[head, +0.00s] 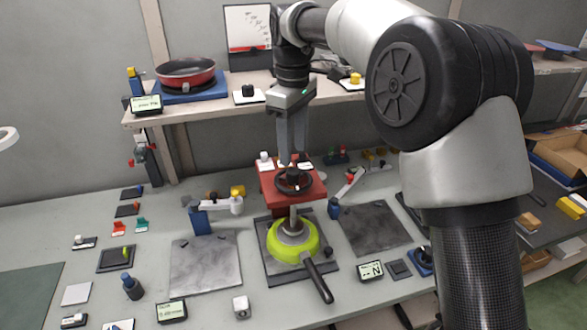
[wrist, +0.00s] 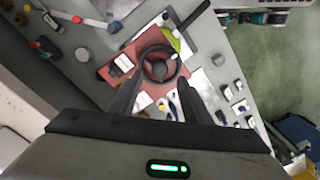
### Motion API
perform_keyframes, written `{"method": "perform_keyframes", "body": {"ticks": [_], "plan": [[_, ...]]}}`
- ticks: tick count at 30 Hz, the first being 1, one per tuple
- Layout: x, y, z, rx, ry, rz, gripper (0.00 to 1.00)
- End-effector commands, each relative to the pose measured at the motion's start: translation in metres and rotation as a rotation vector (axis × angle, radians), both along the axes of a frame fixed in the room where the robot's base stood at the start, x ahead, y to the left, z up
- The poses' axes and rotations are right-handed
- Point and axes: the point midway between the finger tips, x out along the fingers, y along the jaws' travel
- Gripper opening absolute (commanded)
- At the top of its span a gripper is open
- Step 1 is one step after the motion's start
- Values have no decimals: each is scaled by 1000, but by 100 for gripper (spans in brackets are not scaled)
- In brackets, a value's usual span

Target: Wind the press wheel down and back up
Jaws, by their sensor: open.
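The press wheel (head: 293,180) is a black handwheel with a central hub. It lies flat on top of the red press head (head: 313,189). Below the head, the press ram (head: 294,221) comes down over a lime-green pan (head: 282,247), whose black handle points to the front right. In the wrist view the wheel (wrist: 158,68) shows whole, just beyond my fingertips. My gripper (head: 292,160) points down above the wheel with its fingers apart and nothing between them. In the wrist view my gripper (wrist: 157,90) has one finger on each side, near the wheel's lower rim. Whether they touch it cannot be told.
A shelf (head: 230,106) behind the press carries a red pan (head: 186,72). A blue post with a white arm (head: 217,207) stands left of the press. Grey plates (head: 205,264) lie on both sides. Small displays and blocks stand along the front of the bench.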

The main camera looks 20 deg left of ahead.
Motion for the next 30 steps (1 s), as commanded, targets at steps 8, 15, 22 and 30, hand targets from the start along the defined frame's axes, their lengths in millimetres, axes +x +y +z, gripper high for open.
{"method": "perform_keyframes", "body": {"ticks": [8,15,22,30], "plan": [[0,0,-47,-1,1,-1,45],[0,0,-58,0,-1,-1,45],[0,0,-58,0,-1,-1,41],[0,0,-57,0,-1,-1,3]]}}
